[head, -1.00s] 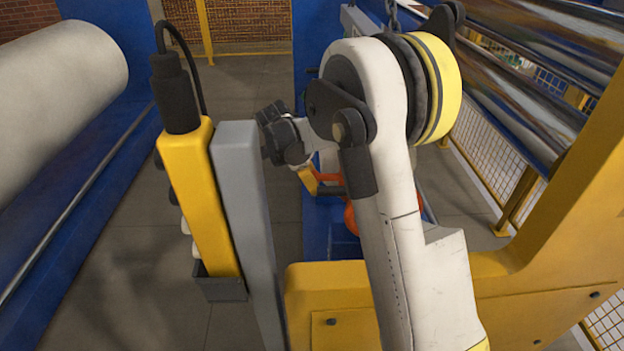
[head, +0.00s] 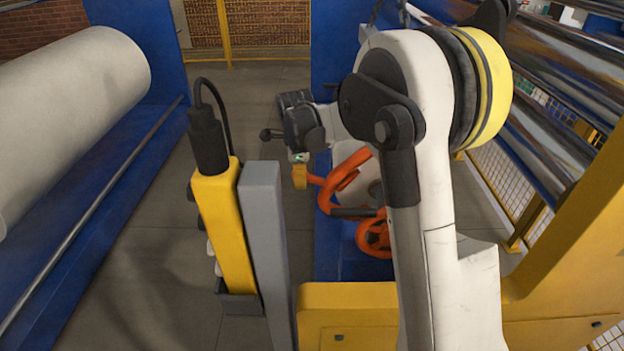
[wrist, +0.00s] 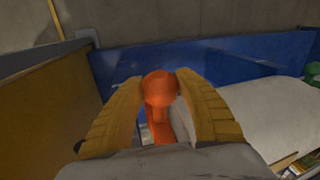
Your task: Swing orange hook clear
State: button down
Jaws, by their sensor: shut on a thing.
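The orange hook (head: 345,184) shows in the head view as a curved bar left of my forearm, over the blue machine frame. Its left end reaches my gripper (head: 300,176), where one yellow finger shows. In the wrist view my gripper (wrist: 162,86) has its two yellow fingers on either side of a round orange knob (wrist: 159,92), shut on it. An orange bar runs from the knob toward the camera. My arm hides part of the hook's right side in the head view.
An orange handwheel (head: 374,236) sits just below the hook. A large white roll (head: 75,120) lies at left. Shiny rollers (head: 560,75) and a yellow frame (head: 570,235) stand at right. Grey floor (head: 250,125) is open left of my gripper.

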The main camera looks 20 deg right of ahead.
jog(key=shift+w+a+r+p, duration=0.15)
jog(key=shift+a+r+p, duration=0.15)
jog(key=shift+r, duration=0.3)
jog(key=shift+w+a+r+p, duration=0.2)
jog(key=shift+a+r+p, duration=0.1)
jog(key=shift+r, duration=0.35)
jog(key=shift+w+a+r+p, duration=0.15)
jog(key=shift+a+r+p, duration=0.15)
jog(key=shift+r, duration=0.3)
jog(key=c, duration=1.1)
grip_release()
jog(key=shift+r, duration=0.1)
jog(key=shift+o, duration=1.4)
jog(key=shift+a, duration=0.15)
jog(key=d+v, duration=0.1)
jog(key=v, duration=1)
jog(key=shift+s+a+r, duration=0.2)
jog(key=shift+a+r, duration=0.2)
jog(key=shift+f, duration=0.1)
